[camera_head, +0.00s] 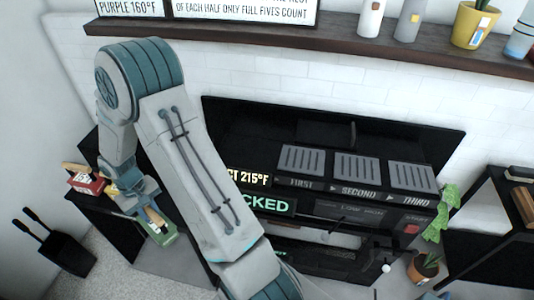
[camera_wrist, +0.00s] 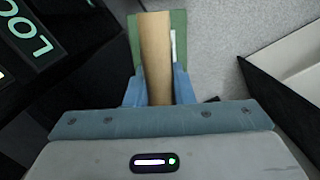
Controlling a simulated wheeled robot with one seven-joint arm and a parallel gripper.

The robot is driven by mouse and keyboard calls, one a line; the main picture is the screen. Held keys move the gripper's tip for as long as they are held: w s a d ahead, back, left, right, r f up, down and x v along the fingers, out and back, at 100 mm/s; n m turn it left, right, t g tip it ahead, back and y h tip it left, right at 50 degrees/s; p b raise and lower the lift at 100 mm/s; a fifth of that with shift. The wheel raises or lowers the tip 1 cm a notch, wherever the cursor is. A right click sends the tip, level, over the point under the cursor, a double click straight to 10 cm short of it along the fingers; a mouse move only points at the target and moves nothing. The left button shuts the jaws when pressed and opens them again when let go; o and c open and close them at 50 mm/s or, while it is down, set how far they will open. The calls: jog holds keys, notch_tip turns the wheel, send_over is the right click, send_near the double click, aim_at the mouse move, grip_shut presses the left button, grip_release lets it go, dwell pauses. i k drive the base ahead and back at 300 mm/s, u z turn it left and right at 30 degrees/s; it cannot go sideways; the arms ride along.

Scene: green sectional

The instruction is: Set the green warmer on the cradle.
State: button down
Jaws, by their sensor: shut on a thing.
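The green warmer (camera_head: 160,234) has a tan, wood-like handle (camera_head: 155,214) and hangs from my gripper (camera_head: 142,207) at the left of the head view. My gripper is shut on the handle. In the wrist view the blue fingers (camera_wrist: 158,92) stand on both sides of the tan handle (camera_wrist: 155,50), with the green body (camera_wrist: 178,25) behind it. Three grey slatted pads (camera_head: 363,171) sit on the black unit, labelled FIRST, SECOND and THIRD. I cannot tell whether one of these is the cradle.
A red block-like item (camera_head: 86,180) with a tan top stands left of my gripper. A lit sign (camera_head: 270,205) ending in "CKED" fronts the black unit. A potted plant (camera_head: 426,266) stands at the right. A shelf (camera_head: 330,43) runs above. A black box (camera_head: 62,253) is at lower left.

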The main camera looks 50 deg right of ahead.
aim_at(357, 168)
jog(key=u, duration=0.65)
jog(key=k, duration=1.35)
jog(key=z, duration=1.5)
